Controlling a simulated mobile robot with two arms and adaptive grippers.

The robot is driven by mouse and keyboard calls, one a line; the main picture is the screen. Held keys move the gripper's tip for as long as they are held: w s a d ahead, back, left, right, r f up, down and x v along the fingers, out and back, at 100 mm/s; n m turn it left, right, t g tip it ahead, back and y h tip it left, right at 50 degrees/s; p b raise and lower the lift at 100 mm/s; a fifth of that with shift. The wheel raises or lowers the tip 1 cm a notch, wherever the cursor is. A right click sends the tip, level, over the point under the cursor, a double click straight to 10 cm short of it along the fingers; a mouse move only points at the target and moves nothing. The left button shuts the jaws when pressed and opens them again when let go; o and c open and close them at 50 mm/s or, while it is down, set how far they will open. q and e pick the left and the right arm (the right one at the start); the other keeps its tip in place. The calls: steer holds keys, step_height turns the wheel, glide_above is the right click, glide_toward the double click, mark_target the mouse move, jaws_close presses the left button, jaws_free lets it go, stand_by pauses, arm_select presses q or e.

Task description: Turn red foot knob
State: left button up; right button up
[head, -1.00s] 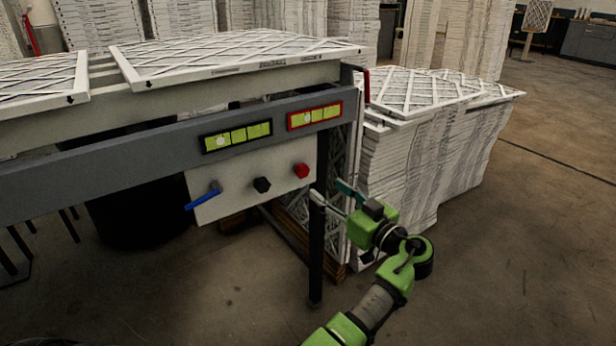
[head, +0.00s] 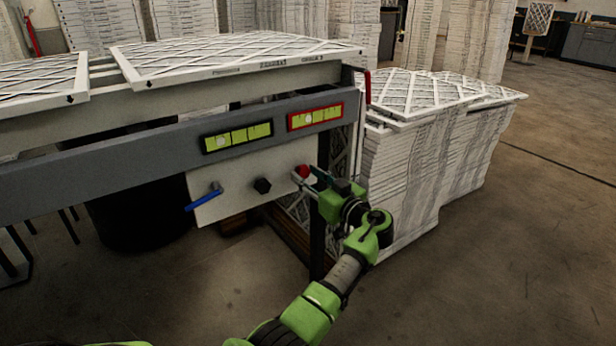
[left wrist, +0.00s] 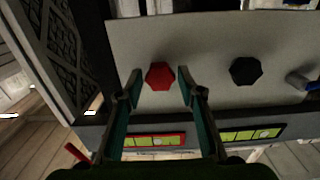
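The red knob (head: 302,171) sits at the right end of the white panel (head: 235,186) below the conveyor's grey rail. In the left wrist view the red knob (left wrist: 159,76) lies between and just beyond the fingertips. My left gripper (head: 306,175) is at the knob, its fingers pointing at the panel. It is open, with one finger on each side of the knob in the left wrist view (left wrist: 158,84); I cannot tell whether they touch it. My right gripper is not in view.
A black knob (head: 262,186) and a blue lever (head: 204,197) share the panel. Above are a red-framed indicator (head: 315,116) and a black-framed one (head: 236,137). A dark table leg (head: 317,245) stands below. Stacked filters (head: 415,165) are close behind my left arm.

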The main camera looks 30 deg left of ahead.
arm_select(q)
steer(key=c, duration=0.5)
steer(key=shift+m, duration=1.7)
steer(key=m+p, duration=0.2)
steer(key=m, duration=0.3)
steer(key=shift+r, duration=0.15)
steer(key=m+p, duration=0.1)
steer(key=m, duration=0.2)
steer(key=shift+m+p, duration=1.05)
steer(key=shift+m, duration=0.65)
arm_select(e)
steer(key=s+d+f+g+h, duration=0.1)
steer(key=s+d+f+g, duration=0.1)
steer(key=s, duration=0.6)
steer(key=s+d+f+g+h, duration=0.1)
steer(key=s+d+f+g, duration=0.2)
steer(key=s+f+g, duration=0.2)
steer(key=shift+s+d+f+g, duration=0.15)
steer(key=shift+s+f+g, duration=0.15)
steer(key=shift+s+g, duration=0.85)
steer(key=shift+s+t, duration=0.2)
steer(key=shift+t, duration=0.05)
